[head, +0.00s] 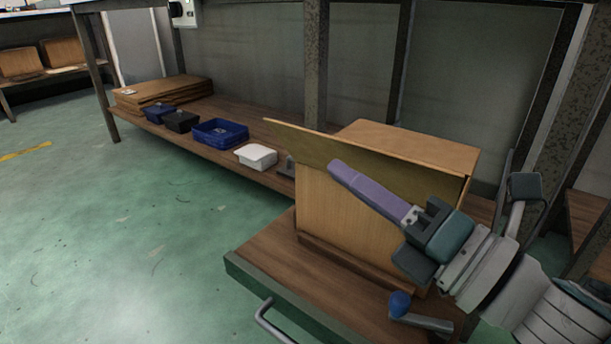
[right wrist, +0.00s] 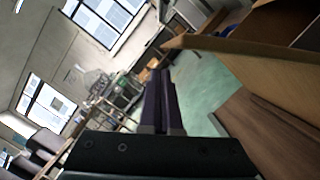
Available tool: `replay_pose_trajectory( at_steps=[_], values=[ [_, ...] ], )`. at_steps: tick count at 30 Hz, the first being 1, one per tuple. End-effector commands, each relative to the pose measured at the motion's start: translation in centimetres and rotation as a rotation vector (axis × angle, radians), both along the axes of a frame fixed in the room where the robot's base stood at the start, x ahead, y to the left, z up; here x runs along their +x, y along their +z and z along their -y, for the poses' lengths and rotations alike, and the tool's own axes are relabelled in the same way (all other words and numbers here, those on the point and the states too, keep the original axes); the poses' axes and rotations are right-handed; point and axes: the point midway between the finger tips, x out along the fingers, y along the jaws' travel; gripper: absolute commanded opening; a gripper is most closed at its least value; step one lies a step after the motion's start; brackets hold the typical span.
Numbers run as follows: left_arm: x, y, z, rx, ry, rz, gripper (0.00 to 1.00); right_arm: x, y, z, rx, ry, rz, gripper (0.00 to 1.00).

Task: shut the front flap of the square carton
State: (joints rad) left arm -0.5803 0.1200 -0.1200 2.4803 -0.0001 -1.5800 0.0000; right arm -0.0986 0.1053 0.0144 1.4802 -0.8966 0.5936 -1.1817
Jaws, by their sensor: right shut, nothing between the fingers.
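The square carton (head: 335,215) is a light brown box on a wooden-topped cart, at the right of the head view. Its front flap (head: 300,145) is a long panel along the front top edge, sticking up and out, with its left end past the carton's corner. The carton's top (head: 415,147) shows behind it. My right gripper (head: 337,167) has purple fingers, shut and empty, in front of the flap and front face; I cannot tell if they touch. In the right wrist view the shut fingers (right wrist: 160,85) point past the flap (right wrist: 245,48). My left gripper is out of view.
The cart's wooden top (head: 270,250) has a dark edge and a metal handle (head: 265,320). A low shelf behind holds a white bin (head: 255,156), a blue bin (head: 220,132) and flat cartons (head: 165,90). A metal post (head: 316,65) stands behind. Green floor at left is clear.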

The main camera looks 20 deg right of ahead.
Motion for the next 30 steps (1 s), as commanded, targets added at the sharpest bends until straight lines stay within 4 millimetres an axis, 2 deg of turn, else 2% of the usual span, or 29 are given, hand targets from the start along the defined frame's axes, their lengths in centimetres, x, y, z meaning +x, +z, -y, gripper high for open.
replay_pose_trajectory(
  at_steps=[7,19,30],
  values=[
    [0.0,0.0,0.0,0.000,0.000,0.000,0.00,0.9,1.1,1.2,-0.001,0.001,0.001,0.00],
    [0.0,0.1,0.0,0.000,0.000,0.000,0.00,0.9,1.2,1.3,0.003,0.000,-0.001,0.00],
    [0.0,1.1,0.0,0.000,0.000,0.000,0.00,1.3,1.8,1.7,0.052,0.000,-0.042,0.00]
  ],
)
